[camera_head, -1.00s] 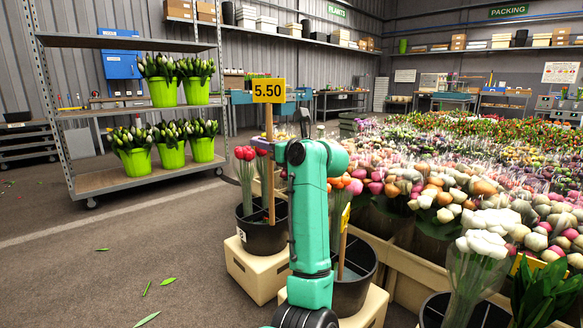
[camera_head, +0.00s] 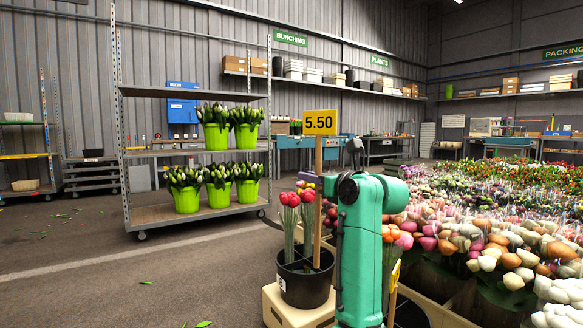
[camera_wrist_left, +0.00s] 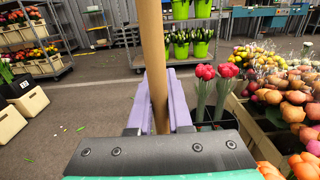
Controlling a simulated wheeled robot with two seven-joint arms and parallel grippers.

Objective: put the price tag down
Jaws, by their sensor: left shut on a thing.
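The price tag (camera_head: 320,122) is a yellow card marked 5.50 on a wooden stick, held upright. My left gripper (camera_wrist_left: 160,108) has purple fingers shut around the stick (camera_wrist_left: 153,55). In the head view its purple fingers show beside the stick, partly hidden behind my teal arm. The stick's lower part overlaps a black bucket (camera_head: 305,283) with red tulips (camera_head: 291,200); I cannot tell whether its end is inside. In the left wrist view the red tulips (camera_wrist_left: 205,72) stand just right of the stick. My right gripper is not in view.
The black bucket stands on a cream crate (camera_head: 283,312). A metal rack (camera_head: 160,212) with green buckets of tulips stands behind to the left. Dense flower bunches (camera_head: 500,240) fill the right side. The floor (camera_head: 90,285) at left is open, with a few fallen leaves.

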